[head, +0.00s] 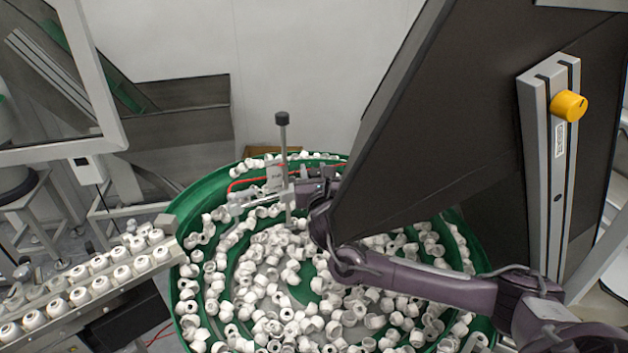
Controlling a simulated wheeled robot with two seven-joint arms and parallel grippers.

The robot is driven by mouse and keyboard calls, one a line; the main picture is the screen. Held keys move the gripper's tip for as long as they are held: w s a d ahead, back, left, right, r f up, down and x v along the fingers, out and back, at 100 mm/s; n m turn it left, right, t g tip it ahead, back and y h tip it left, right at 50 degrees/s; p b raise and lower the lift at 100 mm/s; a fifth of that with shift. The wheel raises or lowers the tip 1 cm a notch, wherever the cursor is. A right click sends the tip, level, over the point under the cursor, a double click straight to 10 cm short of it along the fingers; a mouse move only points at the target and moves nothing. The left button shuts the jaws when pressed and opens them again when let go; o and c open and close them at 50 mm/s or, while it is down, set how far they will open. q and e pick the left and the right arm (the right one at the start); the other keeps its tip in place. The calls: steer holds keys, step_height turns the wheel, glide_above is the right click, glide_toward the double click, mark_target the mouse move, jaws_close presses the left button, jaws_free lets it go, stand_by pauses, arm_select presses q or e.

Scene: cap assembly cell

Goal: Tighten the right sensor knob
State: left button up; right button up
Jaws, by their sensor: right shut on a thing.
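A sensor stand with a thin upright post and a dark top cap (282,118) rises at the far side of the green bowl (178,212). A light bracket crosses the post low down. My right arm comes in from the lower right over the bowl, and my right gripper (309,188) is at the right side of this bracket. It is shut on the right sensor knob, which is mostly hidden by the fingers. My left gripper is not in view.
White caps (275,285) fill the bowl. A large dark panel (430,120) hangs close above my right arm. A yellow knob (568,106) sits on a metal rail (537,200) at the right. A rack of caps (95,290) stands at the left.

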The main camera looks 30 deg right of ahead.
steer(key=shift+m+g+h, duration=0.6)
steer(key=shift+m+h, duration=0.4)
steer(key=shift+h, duration=0.5)
steer(key=o, duration=1)
steer(key=shift+c, duration=0.2)
steer(key=shift+s+a, duration=0.15)
steer(key=shift+s, duration=0.1)
steer(key=b+v, duration=0.1)
steer(key=v, duration=0.6)
